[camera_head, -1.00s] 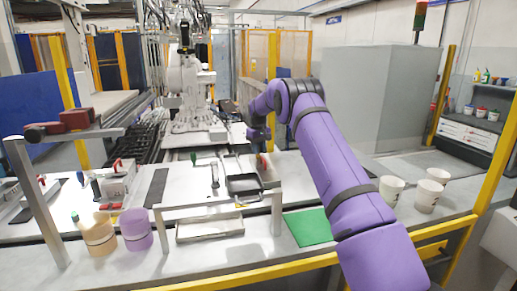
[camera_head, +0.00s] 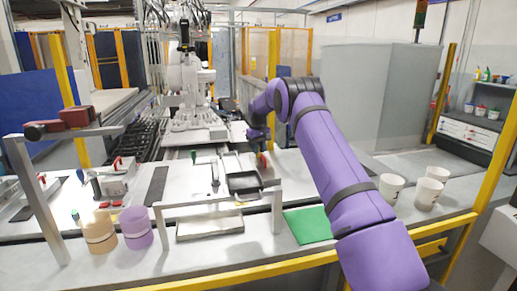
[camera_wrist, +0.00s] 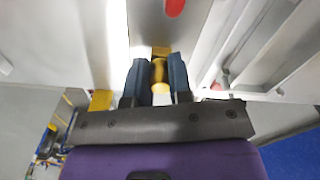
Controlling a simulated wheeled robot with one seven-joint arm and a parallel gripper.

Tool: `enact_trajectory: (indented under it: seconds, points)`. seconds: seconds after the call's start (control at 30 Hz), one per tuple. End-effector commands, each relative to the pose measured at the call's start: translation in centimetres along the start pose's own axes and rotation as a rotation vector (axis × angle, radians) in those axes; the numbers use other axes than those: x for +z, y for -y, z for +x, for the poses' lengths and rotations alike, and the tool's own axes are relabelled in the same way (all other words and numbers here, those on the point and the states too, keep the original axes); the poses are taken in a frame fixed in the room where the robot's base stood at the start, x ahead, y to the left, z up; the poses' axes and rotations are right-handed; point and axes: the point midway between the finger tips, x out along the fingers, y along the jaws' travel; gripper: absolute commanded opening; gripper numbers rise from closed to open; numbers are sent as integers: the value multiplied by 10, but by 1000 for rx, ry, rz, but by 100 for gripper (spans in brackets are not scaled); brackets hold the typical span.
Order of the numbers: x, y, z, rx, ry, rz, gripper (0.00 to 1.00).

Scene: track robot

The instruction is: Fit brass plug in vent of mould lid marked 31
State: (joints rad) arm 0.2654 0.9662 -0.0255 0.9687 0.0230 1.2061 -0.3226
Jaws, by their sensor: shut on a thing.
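My gripper (camera_wrist: 159,76) is shut on a small brass-coloured plug (camera_wrist: 159,72), held between its two dark fingers in the wrist view. In the head view my gripper (camera_head: 263,145) is at the end of the purple arm, over the far part of the bench, and the plug is too small to make out there. A pale flat surface (camera_wrist: 205,45) lies beyond the fingers in the wrist view, with a red piece (camera_wrist: 174,7) at the top edge. I cannot read the mark 31 in either view, so I cannot tell which thing is the mould lid.
A black tray (camera_head: 244,184) stands left of my arm. Nearer are a metal frame (camera_head: 215,198), a shallow tray (camera_head: 208,237) and a green mat (camera_head: 308,226). Beige (camera_head: 99,236) and purple (camera_head: 136,233) containers stand at left, several white cups (camera_head: 390,187) at right.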

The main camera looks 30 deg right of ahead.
Motion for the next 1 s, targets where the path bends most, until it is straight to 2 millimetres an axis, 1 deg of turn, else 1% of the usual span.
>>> enact_trajectory:
  seconds: [0.17,0.2,0.27,0.3,0.57,0.67,0.77,0.87,1.0]
  points:
    - [0,0,0,0,0,0,0]
    - [0,0,0,0,0,0,27]
    - [0,0,0,0,-1,0,40]
    - [0,0,0,0,-1,0,50]
    - [0,0,-1,0,-1,0,50]
    - [0,0,-5,1,-2,0,50]
    - [-1,0,-16,1,-4,0,50]
    - [-1,0,-33,1,-4,0,50]
    - [0,0,-60,1,-4,0,50]
